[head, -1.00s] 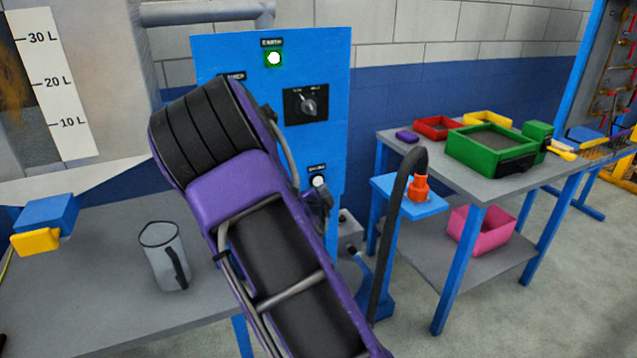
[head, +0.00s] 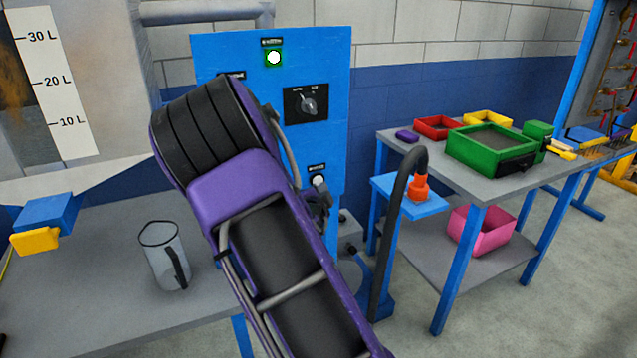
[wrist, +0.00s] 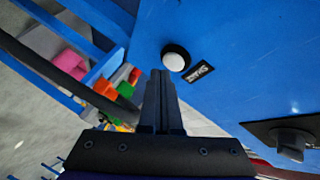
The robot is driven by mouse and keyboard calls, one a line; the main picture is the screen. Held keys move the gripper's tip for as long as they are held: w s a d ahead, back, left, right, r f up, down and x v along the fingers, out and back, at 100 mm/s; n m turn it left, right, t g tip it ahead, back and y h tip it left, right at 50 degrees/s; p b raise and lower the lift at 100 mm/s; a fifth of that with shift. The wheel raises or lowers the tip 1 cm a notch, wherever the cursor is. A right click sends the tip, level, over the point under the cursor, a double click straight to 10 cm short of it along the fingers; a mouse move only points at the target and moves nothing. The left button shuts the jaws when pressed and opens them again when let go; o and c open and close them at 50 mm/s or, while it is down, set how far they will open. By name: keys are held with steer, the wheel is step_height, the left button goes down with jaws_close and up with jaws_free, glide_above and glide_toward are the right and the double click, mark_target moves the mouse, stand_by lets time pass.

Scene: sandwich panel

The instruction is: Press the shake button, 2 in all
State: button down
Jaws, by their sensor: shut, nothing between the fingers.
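The blue control panel (head: 225,55) stands behind my arm. A white round button (head: 318,180) in a dark ring sits low on the panel under a small black label; it also shows in the wrist view (wrist: 174,61) with its label beside it, too small to read surely. My gripper (wrist: 160,75) is shut and empty, its fingertips close to the button's lower-left edge in the wrist view. I cannot tell whether they touch. In the head view my gripper (head: 322,196) is small beside the button. A green-lit button (head: 273,58) is at the panel's top.
A black rotary knob (head: 308,104) sits mid-panel. A grey jug (head: 164,256) stands on the table at left. A black hose with an orange fitting (head: 418,188) rises right of my arm. A bench at right holds a green box (head: 490,148) and several trays.

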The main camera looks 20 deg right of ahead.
steer(key=shift+w, duration=0.3)
steer(key=shift+w+b, duration=0.4)
steer(key=shift+b, duration=0.05)
stand_by(0.8)
steer(key=shift+s, duration=0.1)
steer(key=shift+s+b, duration=0.4)
steer(key=shift+s, duration=0.3)
steer(key=s+b, duration=0.1)
steer(key=s, duration=0.4)
steer(key=shift+d, duration=0.1)
stand_by(0.7)
